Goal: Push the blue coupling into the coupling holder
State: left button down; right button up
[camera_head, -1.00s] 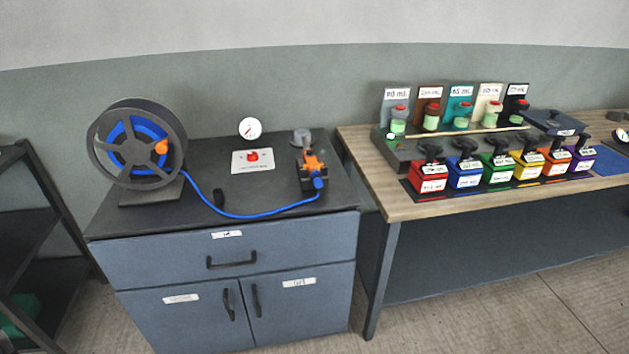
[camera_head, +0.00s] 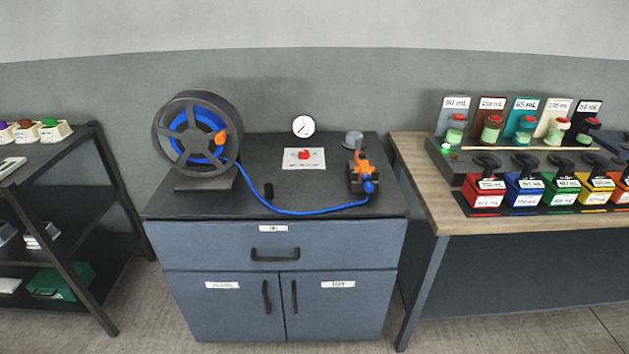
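A blue coupling (camera_head: 369,186) sits at the end of a blue hose (camera_head: 300,212) at the front right of the dark cabinet top. It is at the front end of an orange and dark fitting (camera_head: 361,165), which looks like the coupling holder. I cannot tell how far the coupling sits in it. The hose runs left in a curve to a dark reel (camera_head: 198,134) with an orange knob (camera_head: 221,138). Neither of my grippers is in view.
A white plate with a red button (camera_head: 304,157) and a round gauge (camera_head: 303,125) stand mid-cabinet. A wooden bench (camera_head: 430,205) with coloured boxes stands right, a dark shelf (camera_head: 100,215) left. Floor in front is clear.

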aim_at(367, 181)
jog(key=u, duration=0.05)
jog(key=i, duration=1)
